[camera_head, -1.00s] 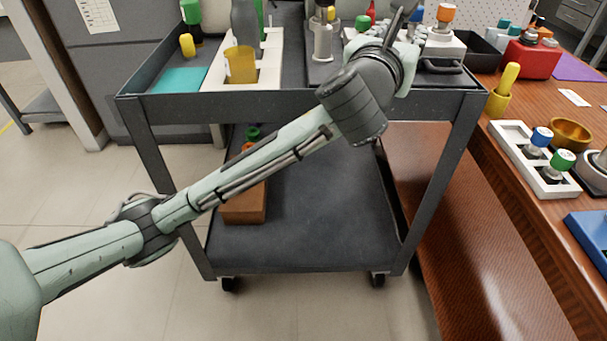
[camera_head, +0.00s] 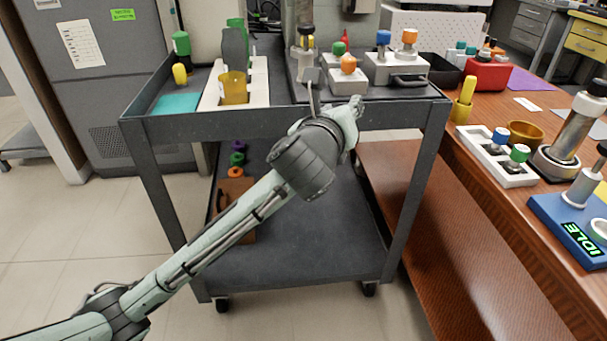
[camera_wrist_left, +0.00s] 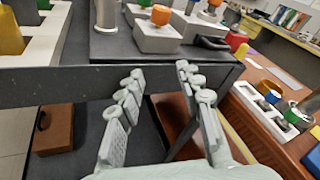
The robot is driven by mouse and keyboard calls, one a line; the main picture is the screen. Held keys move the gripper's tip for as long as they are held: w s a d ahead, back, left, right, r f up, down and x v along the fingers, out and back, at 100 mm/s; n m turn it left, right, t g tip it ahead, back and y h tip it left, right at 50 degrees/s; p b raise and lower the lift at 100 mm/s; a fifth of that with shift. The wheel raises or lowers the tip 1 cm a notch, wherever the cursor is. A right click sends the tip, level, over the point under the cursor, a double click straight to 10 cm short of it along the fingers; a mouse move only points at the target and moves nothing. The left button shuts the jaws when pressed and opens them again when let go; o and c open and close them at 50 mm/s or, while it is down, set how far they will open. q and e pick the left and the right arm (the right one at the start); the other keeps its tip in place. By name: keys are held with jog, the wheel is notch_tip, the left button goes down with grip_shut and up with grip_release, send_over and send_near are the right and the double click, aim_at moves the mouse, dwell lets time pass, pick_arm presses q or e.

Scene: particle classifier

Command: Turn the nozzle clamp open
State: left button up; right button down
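I cannot tell for sure which part is the nozzle clamp. A metal column device (camera_head: 306,42) stands on the cart's top tray; its foot shows in the wrist view (camera_wrist_left: 106,14). Beside it is a pale block with an orange knob (camera_head: 348,62), also in the wrist view (camera_wrist_left: 160,15). A wider block with a blue and an orange knob (camera_head: 396,68) stands to the right. My left gripper (camera_head: 338,108) is in front of the cart's front edge. In the wrist view its fingers (camera_wrist_left: 160,85) are spread and empty, short of these blocks. My right gripper is not in view.
The grey cart's front rim (camera_head: 290,117) lies just beyond my left gripper. A white holder with a yellow cup (camera_head: 233,88) is on the tray's left. The wooden table (camera_head: 500,215) at right carries a white knob rack (camera_head: 497,158) and a blue device reading IDLE (camera_head: 575,225).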

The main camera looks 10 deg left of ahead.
pick_arm(q)
jog(key=s+a+f+n+g, duration=0.1)
jog(key=a+f+n, duration=0.2)
jog(key=f, duration=0.3)
jog(key=s+a+f+n+g+y, duration=0.1)
jog(key=s+a+f+n+g, duration=0.1)
jog(key=f+n, duration=0.4)
jog(key=shift+a+f+g, duration=0.3)
jog(key=shift+a+f, duration=0.2)
jog(key=shift+f, duration=0.25)
